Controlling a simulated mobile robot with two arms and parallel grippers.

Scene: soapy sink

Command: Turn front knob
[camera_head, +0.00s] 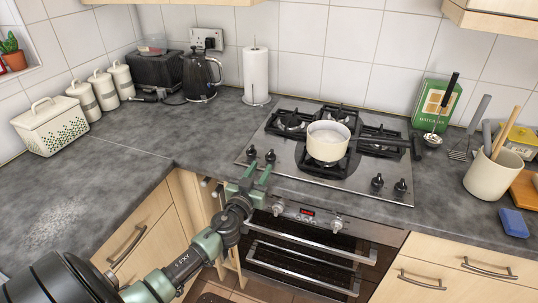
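The steel gas hob (310,185) is set in the dark worktop. A black knob (251,153) and a second black knob (270,157) stand at its front left. Another black knob (377,181) and its neighbour (401,187) stand at its front right. The oven below has a pale knob (278,208) and another pale knob (337,225) on its panel. My green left gripper (257,171) is open and empty at the worktop's front edge, just in front of the hob's left knob pair. It appears apart from them. My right gripper is out of view.
A cream saucepan (328,141) sits on the hob, its dark handle pointing right. The oven handle (305,244) lies below my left gripper. A cream utensil pot (492,174) and blue sponge (513,223) are at right. The left worktop (100,180) is mostly clear.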

